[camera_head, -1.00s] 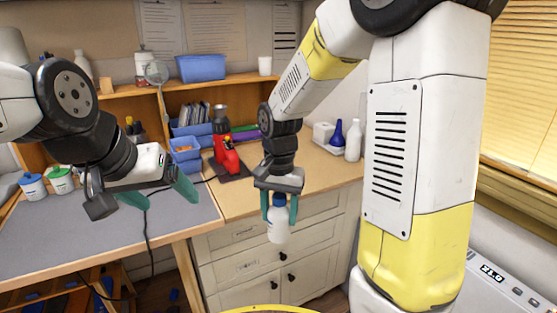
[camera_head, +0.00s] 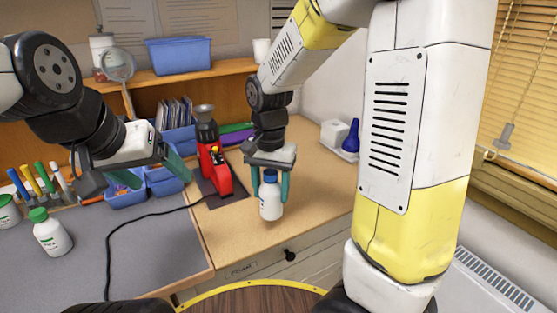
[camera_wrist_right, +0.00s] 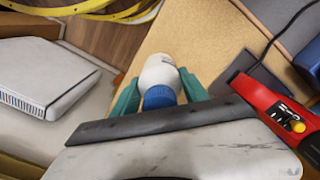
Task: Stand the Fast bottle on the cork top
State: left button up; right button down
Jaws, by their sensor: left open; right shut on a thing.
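My right gripper (camera_head: 270,195) is shut on a white bottle with a blue cap (camera_head: 270,207); its label is too small to read. The bottle is upright in the head view, over the front part of the tan cork top (camera_head: 235,228). I cannot tell whether its base touches the top. The right wrist view shows the blue cap (camera_wrist_right: 159,97) between the green fingers, with the cork top (camera_wrist_right: 205,45) beside the bottle. My left gripper (camera_head: 152,175) is open and empty, over the left bench near the blue bins.
A red device (camera_head: 214,170) stands on a dark mat left of the bottle. A white tray with a blue bottle (camera_head: 350,137) is at the back right. Green-capped bottles (camera_head: 50,235) stand on the grey mat (camera_head: 160,245), which a black cable crosses. The cork top right of the bottle is clear.

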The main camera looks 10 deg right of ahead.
jog(key=shift+w+d+f, duration=0.85)
jog(key=shift+w+d, duration=0.6)
jog(key=shift+w, duration=0.85)
jog(key=shift+w+d+f, duration=0.8)
jog(key=shift+w+d, duration=0.65)
jog(key=shift+w, duration=0.9)
jog(key=shift+w+d+f, duration=0.85)
jog(key=shift+w+d, duration=0.6)
jog(key=shift+w, duration=0.85)
jog(key=shift+f, duration=0.15)
jog(key=c, duration=0.6)
grip_release()
